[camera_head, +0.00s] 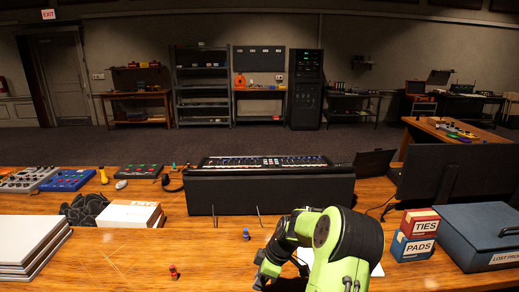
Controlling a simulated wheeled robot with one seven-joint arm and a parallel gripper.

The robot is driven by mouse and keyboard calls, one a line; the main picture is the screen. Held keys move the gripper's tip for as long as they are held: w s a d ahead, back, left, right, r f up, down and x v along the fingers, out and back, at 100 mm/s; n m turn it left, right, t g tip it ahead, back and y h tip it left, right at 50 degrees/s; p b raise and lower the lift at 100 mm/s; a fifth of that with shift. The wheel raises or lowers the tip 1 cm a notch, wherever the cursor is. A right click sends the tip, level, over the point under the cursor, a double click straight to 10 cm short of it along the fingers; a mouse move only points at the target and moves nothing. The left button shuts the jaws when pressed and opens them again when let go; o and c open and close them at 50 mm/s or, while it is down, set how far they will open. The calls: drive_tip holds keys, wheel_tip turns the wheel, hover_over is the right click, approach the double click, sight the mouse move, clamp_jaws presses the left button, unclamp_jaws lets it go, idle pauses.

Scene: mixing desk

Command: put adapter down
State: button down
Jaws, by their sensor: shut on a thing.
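My gripper (268,279) is only partly seen, low at the bottom edge over the front of the wooden desk (120,262), beside my green and black arm. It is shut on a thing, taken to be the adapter. The held thing and the fingertips are hidden by my arm and the picture's edge. A small red piece (174,272) stands on the desk to the left of my gripper. A small blue piece (246,234) stands on the desk behind and slightly left of it. I cannot tell what these two are.
A keyboard on a black case (270,190) spans the back. White boxes (128,213) and stacked panels (28,245) stand left. The TIES box (420,222), PADS box (412,247) and a blue lost-property box (478,238) stand right. The front-left desk is mostly clear.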

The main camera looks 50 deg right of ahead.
drive_tip(key=w+a+f+m+h, duration=0.1)
drive_tip(key=w+a+f+m, duration=0.1)
drive_tip(key=a+f, duration=1)
drive_tip(key=w+a+f+m+h, duration=0.1)
drive_tip(key=w+a+f+m, duration=0.1)
drive_tip(key=a+f, duration=1.1)
drive_tip(key=a+m, duration=0.1)
drive_tip(key=a, duration=0.5)
drive_tip(key=shift+w+a+f+m+t, duration=0.2)
drive_tip(key=shift+w+a+m+t, duration=0.1)
drive_tip(key=shift+m, duration=0.1)
